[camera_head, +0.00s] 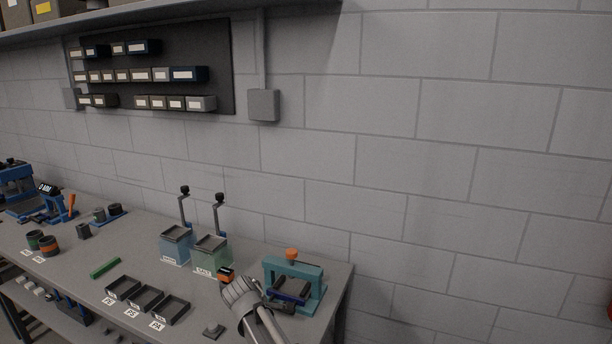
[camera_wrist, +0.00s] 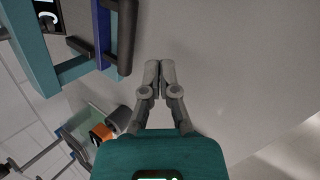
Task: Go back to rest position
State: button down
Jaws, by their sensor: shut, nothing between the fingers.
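In the wrist view, my gripper (camera_wrist: 158,68) has its two grey fingers together at the tips, with nothing between them. Bare grey surface lies beyond the tips. A teal frame with a dark bar (camera_wrist: 120,40) stands to the upper left of the fingers, apart from them. In the head view, the grey ribbed and rod-like parts at the front right of the bench look like part of my arm; the fingertips cannot be made out there.
A teal press (camera_head: 315,285) with an orange knob stands at the bench's right end. Two lidded hoppers (camera_head: 210,250) with tall levers, a small orange-and-black item (camera_head: 226,273), several black trays (camera_head: 145,299) and a green bar (camera_head: 105,268) are to its left. A block wall rises behind.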

jog(key=s+d+f+m+g+y, duration=0.1)
jog(key=s+d+m+g, duration=0.1)
jog(key=s+d+m, duration=0.3)
jog(key=s+d+f+m+g+y, duration=0.1)
jog(key=s+d+m, duration=0.4)
jog(key=d, duration=0.8)
jog(key=s+d+f+m+g+y, duration=0.1)
jog(key=s+d+m+g, duration=0.1)
jog(key=s+d+m, duration=0.4)
jog(key=d, duration=0.4)
jog(key=shift+g, duration=0.3)
jog(key=shift+s+a, duration=0.1)
